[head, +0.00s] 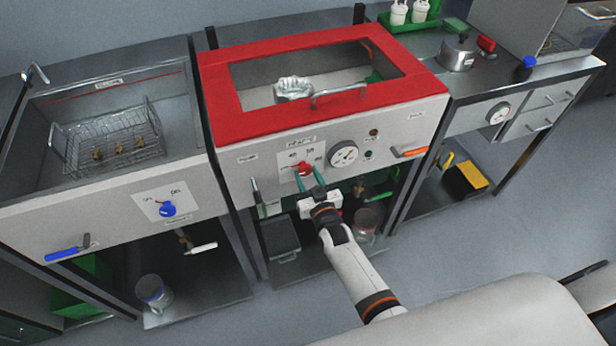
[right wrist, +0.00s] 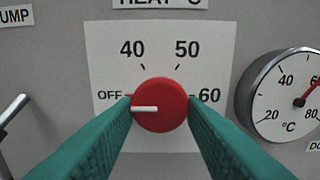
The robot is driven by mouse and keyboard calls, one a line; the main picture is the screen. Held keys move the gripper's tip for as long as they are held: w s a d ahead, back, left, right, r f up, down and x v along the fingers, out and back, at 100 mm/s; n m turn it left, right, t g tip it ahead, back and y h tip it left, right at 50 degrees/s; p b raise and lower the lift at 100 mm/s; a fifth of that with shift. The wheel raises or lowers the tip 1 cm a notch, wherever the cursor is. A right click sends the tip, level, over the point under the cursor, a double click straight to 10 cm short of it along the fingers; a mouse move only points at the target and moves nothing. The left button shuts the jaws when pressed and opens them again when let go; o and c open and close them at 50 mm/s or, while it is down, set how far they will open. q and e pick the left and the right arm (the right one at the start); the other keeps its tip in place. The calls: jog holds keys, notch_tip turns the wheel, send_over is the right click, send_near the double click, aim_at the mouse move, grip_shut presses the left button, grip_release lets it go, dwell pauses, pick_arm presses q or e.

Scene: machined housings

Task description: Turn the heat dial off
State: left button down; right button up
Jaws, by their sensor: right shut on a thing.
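The heat dial (right wrist: 172,92) is a round red knob with a white pointer line, on a white scale plate (right wrist: 110,60) marked OFF, 40, 50 and 60. The pointer line lies nearly level and points left, at or just below the OFF mark. In the head view the dial (head: 304,167) sits on the front panel under the red-framed tank. My right gripper (head: 307,176) is shut on the dial, with its green fingers (right wrist: 160,112) on the left and right sides of the knob. My left gripper is not in view.
A round temperature gauge (head: 343,155) is right of the dial, its red needle pointing up and right. An orange-handled lever (head: 411,152) is farther right. A metal lever (right wrist: 14,110) is left of the dial. A blue knob (head: 168,209) is on the left sink unit.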

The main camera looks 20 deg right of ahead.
jog(key=shift+f, duration=0.1)
dwell(0.3)
jog(key=o, duration=1)
jog(key=shift+c, duration=0.2)
jog(key=shift+s, duration=0.15)
jog(key=s, duration=1.1)
jog(key=shift+s+d+b, duration=0.2)
jog(key=shift+s+b, duration=0.2)
